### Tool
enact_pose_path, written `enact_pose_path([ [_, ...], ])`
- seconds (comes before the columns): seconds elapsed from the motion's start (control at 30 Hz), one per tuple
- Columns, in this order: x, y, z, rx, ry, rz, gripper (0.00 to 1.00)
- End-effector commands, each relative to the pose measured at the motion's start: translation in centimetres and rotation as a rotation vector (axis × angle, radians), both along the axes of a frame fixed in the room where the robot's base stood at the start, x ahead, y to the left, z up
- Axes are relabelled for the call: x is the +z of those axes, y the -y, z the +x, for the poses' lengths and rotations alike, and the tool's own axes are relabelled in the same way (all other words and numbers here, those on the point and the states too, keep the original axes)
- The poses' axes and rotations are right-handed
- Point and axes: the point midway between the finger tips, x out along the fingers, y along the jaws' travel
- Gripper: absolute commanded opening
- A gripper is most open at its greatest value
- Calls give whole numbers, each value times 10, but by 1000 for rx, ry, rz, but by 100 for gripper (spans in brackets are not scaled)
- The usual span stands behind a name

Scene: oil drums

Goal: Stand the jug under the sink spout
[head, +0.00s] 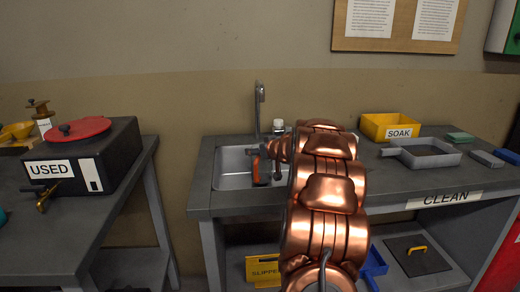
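The sink (230,181) is a steel basin set in the grey counter. Its tall grey spout (259,100) rises at the back edge. My copper arm reaches from the front over the counter and covers the basin's right side. My gripper (264,170) is over the basin, small and mostly hidden by my arm. An orange-red part with dark pieces shows there; I cannot tell whether it is a finger or something held. I cannot make out a jug clearly. A small white-topped thing (278,125) stands behind my arm, right of the spout.
The counter marked CLEAN (452,198) holds a yellow SOAK bin (388,121), a grey tray (400,153) and small blocks at right. A dark USED box (82,157) with a red lid stands on the left table. A gap separates the tables.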

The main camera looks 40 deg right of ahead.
Motion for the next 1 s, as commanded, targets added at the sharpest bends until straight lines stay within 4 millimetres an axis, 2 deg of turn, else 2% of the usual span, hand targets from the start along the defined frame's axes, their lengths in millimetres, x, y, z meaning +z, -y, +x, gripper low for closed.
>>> enact_pose_path([
  [1.0, -10, 0, 0, 1, 0, 0, 36],
])
